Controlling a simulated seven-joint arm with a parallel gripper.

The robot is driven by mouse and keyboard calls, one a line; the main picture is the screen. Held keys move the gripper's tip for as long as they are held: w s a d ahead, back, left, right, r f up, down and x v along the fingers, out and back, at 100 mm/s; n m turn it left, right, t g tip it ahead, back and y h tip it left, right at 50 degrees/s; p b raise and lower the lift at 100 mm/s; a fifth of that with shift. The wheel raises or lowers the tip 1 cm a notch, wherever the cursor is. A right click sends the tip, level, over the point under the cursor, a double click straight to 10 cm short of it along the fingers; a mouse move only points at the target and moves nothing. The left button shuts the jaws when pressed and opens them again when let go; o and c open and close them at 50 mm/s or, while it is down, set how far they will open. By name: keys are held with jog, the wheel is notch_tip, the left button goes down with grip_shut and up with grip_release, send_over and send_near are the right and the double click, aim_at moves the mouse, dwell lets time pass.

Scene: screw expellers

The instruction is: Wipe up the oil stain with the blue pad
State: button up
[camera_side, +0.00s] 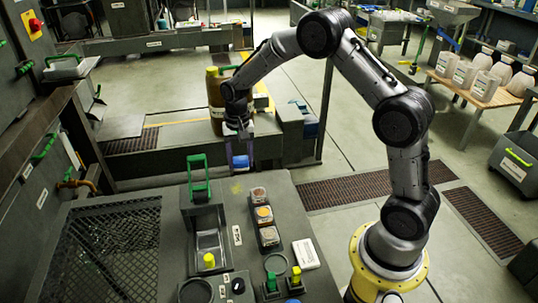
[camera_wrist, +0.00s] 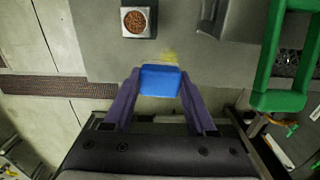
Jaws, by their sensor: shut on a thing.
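My gripper (camera_side: 240,162) is shut on the blue pad (camera_wrist: 160,81), which sits between its two purple fingers (camera_wrist: 120,104). The oil stain is a faint yellow smear (camera_side: 236,187) on the bench top, nearer the camera than the gripper. In the wrist view the stain (camera_wrist: 168,56) shows just beyond the pad's upper edge. I cannot tell whether the pad touches the bench.
Three small sample trays (camera_side: 264,214) stand in a row right of the stain. A green handle (camera_side: 199,190) rises at its left, above a metal chute (camera_side: 209,240). A white box (camera_side: 305,253) and a mesh-covered opening (camera_side: 110,245) are farther off.

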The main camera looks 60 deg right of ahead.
aim_at(235, 162)
jog(key=f, duration=0.1)
jog(key=a+f, duration=0.1)
jog(key=a, duration=0.1)
jog(key=shift+w+f+n, duration=0.3)
jog(key=shift+f, duration=3.3)
jog(key=shift+w+d+f, duration=0.4)
jog(key=shift+f, duration=0.15)
jog(key=shift+w+d, duration=2.1)
jog(key=shift+s+a, duration=2.35)
jog(key=shift+s+a+r, duration=0.1)
jog(key=shift+s+a, duration=0.1)
jog(key=shift+r, duration=3.95)
jog(key=shift+f, duration=0.15)
